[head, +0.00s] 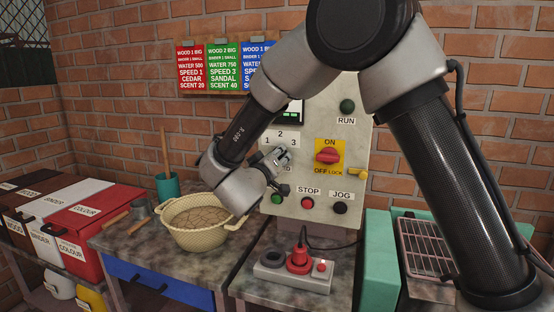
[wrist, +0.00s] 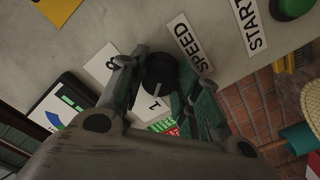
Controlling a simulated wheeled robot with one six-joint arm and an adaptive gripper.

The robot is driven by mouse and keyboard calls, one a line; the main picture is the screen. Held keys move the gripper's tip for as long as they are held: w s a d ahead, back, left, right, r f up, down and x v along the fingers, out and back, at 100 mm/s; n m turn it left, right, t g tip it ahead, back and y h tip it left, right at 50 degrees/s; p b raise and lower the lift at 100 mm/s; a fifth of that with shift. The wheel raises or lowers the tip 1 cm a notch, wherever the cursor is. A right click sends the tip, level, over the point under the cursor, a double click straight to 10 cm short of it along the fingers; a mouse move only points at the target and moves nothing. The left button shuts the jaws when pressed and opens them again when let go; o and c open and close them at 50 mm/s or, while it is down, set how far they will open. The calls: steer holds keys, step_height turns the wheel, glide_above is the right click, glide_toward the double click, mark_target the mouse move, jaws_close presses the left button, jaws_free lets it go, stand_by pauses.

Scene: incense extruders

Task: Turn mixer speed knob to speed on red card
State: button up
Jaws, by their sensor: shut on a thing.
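The red card (head: 191,68) hangs on the wall at upper left in the head view and reads SPEED 1. The speed knob (wrist: 160,72) is black, on the grey control panel (head: 352,125). In the wrist view its white mark points toward the label 1 (wrist: 153,104). My gripper (wrist: 158,80) has its fingers on both sides of the knob and is shut on it. In the head view my gripper (head: 282,160) hides the knob, while labels 1, 2 and 3 show around it. The SPEED label (wrist: 194,44) is beside the knob in the wrist view.
The panel also bears a yellow plate with a red ON/OFF switch (head: 328,156), a RUN button (head: 347,106), STOP (head: 307,202) and JOG (head: 340,207). A mixing bowl (head: 196,232) and a power strip (head: 293,273) with a red plug stand below.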

steer(key=shift+n, duration=0.7)
steer(key=o, duration=1)
steer(key=shift+o, duration=0.2)
steer(key=v, duration=1.2)
